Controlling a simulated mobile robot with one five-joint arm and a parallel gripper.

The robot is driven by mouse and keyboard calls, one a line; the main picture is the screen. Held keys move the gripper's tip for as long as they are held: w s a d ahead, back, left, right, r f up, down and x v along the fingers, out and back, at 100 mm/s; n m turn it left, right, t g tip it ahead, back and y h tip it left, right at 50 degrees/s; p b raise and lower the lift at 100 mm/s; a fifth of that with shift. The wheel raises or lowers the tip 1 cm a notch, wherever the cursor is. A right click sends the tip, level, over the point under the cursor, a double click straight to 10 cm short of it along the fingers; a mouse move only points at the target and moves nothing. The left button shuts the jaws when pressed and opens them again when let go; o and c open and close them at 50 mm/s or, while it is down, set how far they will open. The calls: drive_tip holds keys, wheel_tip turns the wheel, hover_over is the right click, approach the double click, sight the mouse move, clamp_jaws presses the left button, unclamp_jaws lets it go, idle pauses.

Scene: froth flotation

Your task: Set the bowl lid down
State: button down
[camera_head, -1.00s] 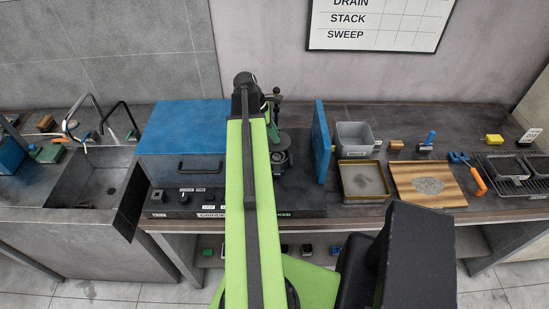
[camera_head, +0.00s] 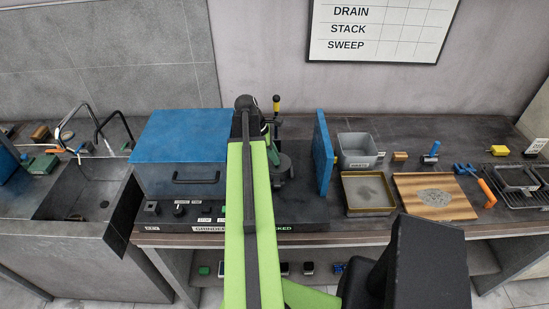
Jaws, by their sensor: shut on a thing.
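My green arm rises through the middle of the view and bends down at its far end. My gripper (camera_head: 273,157) shows only as a dark part beside the arm, over the black base of the grinder. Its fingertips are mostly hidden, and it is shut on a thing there. A dark round piece (camera_head: 285,168) shows just right of it, which looks like the bowl lid or bowl rim. I cannot tell whether it touches the surface below.
The blue grinder housing (camera_head: 180,137) stands left of the arm, and an upright blue panel (camera_head: 322,148) stands to the right. A sink (camera_head: 88,190) is at left.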

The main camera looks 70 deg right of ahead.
drive_tip(key=c, duration=1.3)
unclamp_jaws()
drive_tip(key=shift+f, duration=0.1)
drive_tip(key=shift+r+p, duration=0.4)
drive_tip(key=shift+p, duration=0.1)
drive_tip(key=p+v, duration=1.1)
drive_tip(key=v, duration=0.1)
